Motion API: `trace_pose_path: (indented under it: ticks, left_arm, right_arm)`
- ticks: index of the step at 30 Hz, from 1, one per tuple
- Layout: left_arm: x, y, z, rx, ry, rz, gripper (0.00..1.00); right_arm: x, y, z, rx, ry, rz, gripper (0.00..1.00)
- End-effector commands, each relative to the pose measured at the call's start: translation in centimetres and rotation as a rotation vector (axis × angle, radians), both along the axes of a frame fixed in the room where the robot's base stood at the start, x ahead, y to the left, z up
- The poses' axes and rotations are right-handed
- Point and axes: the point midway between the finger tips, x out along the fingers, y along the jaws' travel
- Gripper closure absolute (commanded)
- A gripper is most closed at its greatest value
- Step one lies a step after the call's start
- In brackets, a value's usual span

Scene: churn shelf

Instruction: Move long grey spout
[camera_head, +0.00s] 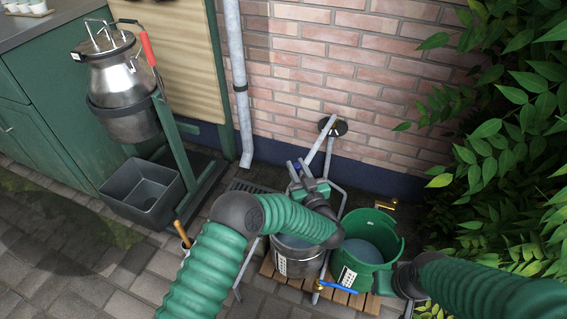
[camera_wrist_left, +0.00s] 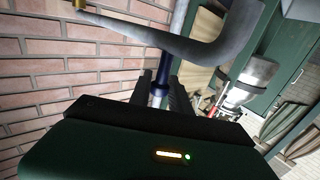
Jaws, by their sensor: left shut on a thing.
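The long grey spout (camera_head: 318,150) slants down from near the brick wall towards my left gripper in the head view. In the left wrist view a grey curved pipe (camera_wrist_left: 150,38) crosses the top, with a brass end at upper left. My left gripper (camera_head: 306,182) is shut on a grey pipe part with a dark blue collar, taken as the spout. Its fingers show in the left wrist view (camera_wrist_left: 159,97). The hold is partly hidden. My right arm reaches in from the right beside the green bucket; its gripper (camera_head: 384,283) is small, and its fingers are hidden.
A metal bucket (camera_head: 292,264) and a green bucket (camera_head: 391,251) stand on a wooden slatted stand (camera_head: 361,302) below. A blue lever (camera_head: 337,287) is in front. A downpipe (camera_head: 238,85), milk churn (camera_head: 117,75) and black crate (camera_head: 142,193) are left. Leaves (camera_head: 505,120) crowd the right.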

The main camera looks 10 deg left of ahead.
Motion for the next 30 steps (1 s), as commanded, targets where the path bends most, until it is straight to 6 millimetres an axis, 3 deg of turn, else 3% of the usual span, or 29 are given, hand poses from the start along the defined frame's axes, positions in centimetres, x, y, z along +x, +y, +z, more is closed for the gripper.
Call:
trace_pose_path:
  ticks: [9, 21, 22, 27, 30]
  left_arm:
    - [-0.6, -2.5, 0.0, -0.001, -0.002, 0.092, 1.00]
    - [-0.6, -2.9, 0.0, 0.002, 0.000, 0.100, 1.00]
    - [-0.6, -2.9, 0.0, 0.002, 0.000, 0.100, 0.76]
    - [-0.6, -2.9, 0.0, 0.002, -0.002, 0.100, 0.55]
    - [-0.6, -2.9, 0.0, 0.002, -0.002, 0.100, 0.55]
  right_arm:
    - [0.0, 0.0, 0.2, 0.000, 0.000, 0.000, 0.64]
    - [0.0, 0.0, 0.2, 0.000, 0.000, 0.000, 0.64]
    - [0.0, 0.0, 0.2, 0.000, 0.000, 0.000, 0.64]
    - [0.0, 0.0, 0.2, 0.000, 0.000, 0.000, 0.64]
    - [0.0, 0.0, 0.2, 0.000, 0.000, 0.000, 0.64]
